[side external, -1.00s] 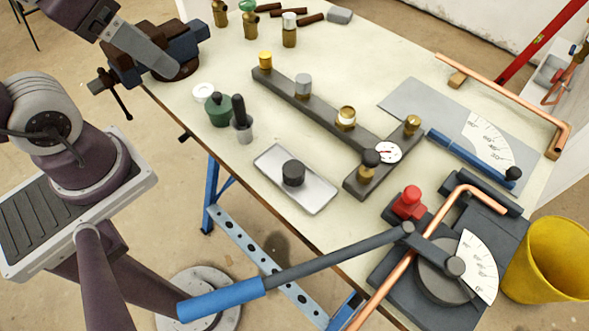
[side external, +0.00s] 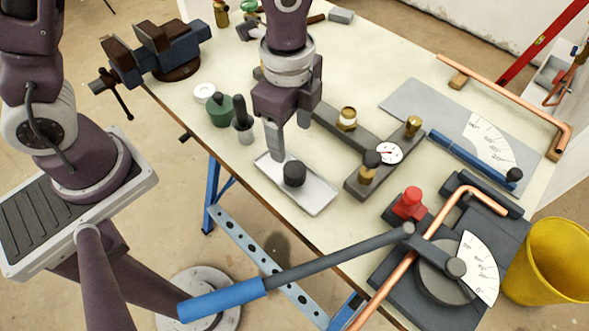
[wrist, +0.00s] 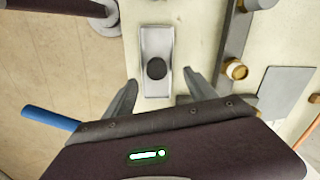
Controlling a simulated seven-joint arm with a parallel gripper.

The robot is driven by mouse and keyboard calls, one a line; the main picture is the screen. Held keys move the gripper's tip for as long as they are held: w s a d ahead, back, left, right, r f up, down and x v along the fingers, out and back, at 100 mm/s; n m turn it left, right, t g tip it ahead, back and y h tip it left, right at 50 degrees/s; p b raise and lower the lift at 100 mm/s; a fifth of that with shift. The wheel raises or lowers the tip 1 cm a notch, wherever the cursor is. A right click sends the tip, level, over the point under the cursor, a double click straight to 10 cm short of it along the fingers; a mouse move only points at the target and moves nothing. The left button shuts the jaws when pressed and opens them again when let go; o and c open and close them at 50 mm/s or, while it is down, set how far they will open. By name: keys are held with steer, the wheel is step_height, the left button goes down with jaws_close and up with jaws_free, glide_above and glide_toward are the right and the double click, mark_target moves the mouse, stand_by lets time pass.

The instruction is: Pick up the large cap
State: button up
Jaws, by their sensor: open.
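A round black cap (side external: 294,173) sits on a pale grey rectangular tray (side external: 317,204) on the bench. In the wrist view, the cap (wrist: 157,68) lies on the tray (wrist: 156,38), between the lines of my two fingers. My gripper (side external: 290,138) is open, empty and pointing down, just above and behind the cap in the side view. In the wrist view the fingertips of my gripper (wrist: 160,79) are spread wider than the cap. The remaining height above the cap is hard to judge.
A dark manifold bar (side external: 340,122) with brass fittings and a gauge (side external: 389,152) runs behind the tray, partly hidden by my gripper. A pipe bender (side external: 440,270) with long handle stands front right.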

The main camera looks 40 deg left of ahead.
mark_target(295, 169)
steer(key=shift+m, duration=0.3)
steer(key=f, duration=0.5)
steer(key=d+f, duration=0.1)
steer(key=f, duration=0.2)
steer(key=shift+s+d+f, duration=0.1)
steer(key=shift+s+f, duration=0.1)
steer(key=shift+f, duration=0.15)
jaws_close()
